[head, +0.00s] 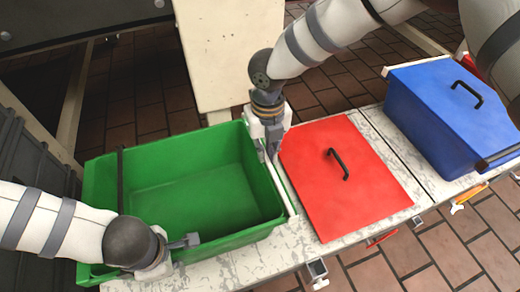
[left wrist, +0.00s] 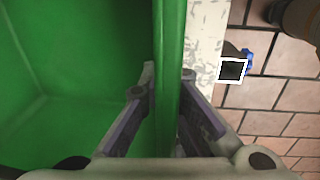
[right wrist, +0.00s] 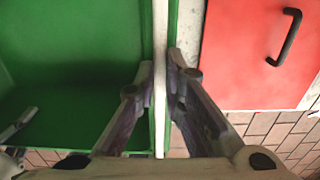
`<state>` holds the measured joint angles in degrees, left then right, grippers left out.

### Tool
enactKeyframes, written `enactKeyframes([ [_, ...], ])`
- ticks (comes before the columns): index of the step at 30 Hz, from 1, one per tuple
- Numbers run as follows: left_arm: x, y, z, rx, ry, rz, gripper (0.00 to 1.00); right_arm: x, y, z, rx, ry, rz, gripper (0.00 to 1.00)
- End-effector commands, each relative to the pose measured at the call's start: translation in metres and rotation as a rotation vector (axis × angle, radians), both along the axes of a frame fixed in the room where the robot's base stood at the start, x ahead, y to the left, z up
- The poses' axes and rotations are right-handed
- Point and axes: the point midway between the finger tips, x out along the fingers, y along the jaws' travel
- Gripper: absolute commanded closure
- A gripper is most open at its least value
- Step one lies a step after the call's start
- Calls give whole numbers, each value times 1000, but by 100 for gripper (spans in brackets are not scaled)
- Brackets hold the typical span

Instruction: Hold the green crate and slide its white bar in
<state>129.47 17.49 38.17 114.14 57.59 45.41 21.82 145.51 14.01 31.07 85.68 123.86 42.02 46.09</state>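The green crate (head: 190,170) stands open and empty-looking on the left of the table. Its white bar (head: 284,190) runs along the crate's right side, beside the red lid; it also shows in the right wrist view (right wrist: 160,110), with green on both sides. My left gripper (head: 188,241) is at the crate's front rim. In the left wrist view its fingers straddle the green rim (left wrist: 170,60) and look closed against it. My right gripper (head: 272,150) points down at the bar's far part. In the right wrist view its fingertips (right wrist: 160,68) press on both sides of the bar.
A red lid (head: 340,200) with a black handle lies right of the crate. A blue box (head: 435,110) stands farther right. The pale table (head: 280,240) has a narrow bare front edge with clamps. A cream panel (head: 228,55) stands behind the crate.

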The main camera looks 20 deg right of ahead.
Motion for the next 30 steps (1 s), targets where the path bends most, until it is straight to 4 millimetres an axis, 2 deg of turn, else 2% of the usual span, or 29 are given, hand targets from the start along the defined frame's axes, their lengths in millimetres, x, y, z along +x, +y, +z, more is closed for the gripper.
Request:
enactKeyframes([
  [5, 0, 1, -1, 3, -1, 0, 100, 0, 1, 0, 0, 0, 0, 100],
  [7, 0, 1, -1, 3, -1, 0, 100, 0, 7, 0, 1, 0, 1, 100],
  [15, 0, 1, -1, 3, -1, 0, 100, 1, 65, 0, 1, -1, 2, 100],
  [18, 0, 1, -1, 3, -1, 0, 100, 1, 78, 0, 1, -1, 1, 100],
  [29, 0, 1, -1, 2, 0, -1, 100, 0, 86, 0, 5, 0, 0, 100],
  [30, 0, 0, -1, 2, 0, -1, 100, 0, 87, 0, 6, 0, 0, 84],
])
